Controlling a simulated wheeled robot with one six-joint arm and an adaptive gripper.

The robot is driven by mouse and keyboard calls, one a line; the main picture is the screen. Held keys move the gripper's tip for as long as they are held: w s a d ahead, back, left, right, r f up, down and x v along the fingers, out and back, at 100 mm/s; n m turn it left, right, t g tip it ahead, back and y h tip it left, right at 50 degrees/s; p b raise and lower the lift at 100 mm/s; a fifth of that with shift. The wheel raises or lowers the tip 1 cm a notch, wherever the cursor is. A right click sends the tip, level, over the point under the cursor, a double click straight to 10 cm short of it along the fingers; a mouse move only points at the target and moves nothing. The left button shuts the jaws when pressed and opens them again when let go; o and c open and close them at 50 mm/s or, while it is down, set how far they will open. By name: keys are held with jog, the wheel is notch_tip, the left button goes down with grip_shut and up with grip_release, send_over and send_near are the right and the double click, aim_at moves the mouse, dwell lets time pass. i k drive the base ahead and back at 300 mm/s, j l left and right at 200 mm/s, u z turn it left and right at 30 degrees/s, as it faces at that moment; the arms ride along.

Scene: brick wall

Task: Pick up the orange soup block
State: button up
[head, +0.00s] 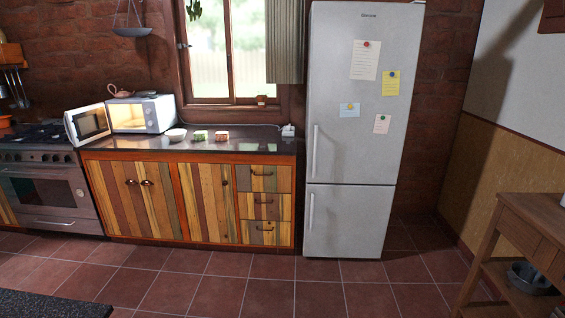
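A small orange-red block (221,136), seemingly the orange soup block, sits on the dark counter (262,143) below the window. A similar green block (200,135) is just to its left. Both are far off and small, so their labels cannot be read. My gripper is not in view.
A white bowl (176,134) is left of the blocks, beside a microwave (142,114) with its door open. A tall fridge (364,130) stands right of the counter. A wooden table (531,215) is at the right, a dark surface (50,305) at lower left. The tiled floor between is clear.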

aim_at(220, 135)
jog(key=i, duration=1.8)
jog(key=i+j+u, duration=0.15)
jog(key=i, duration=0.3)
jog(key=i+j+u, duration=0.15)
jog(key=i+j, duration=0.15)
jog(key=i, duration=0.2)
jog(key=i+j+u, duration=0.1)
jog(key=j, duration=0.3)
jog(key=i+j+u, duration=0.1)
jog(key=j, duration=0.25)
jog(key=i+j+u, duration=0.1)
jog(key=j, duration=0.3)
jog(key=i, duration=0.1)
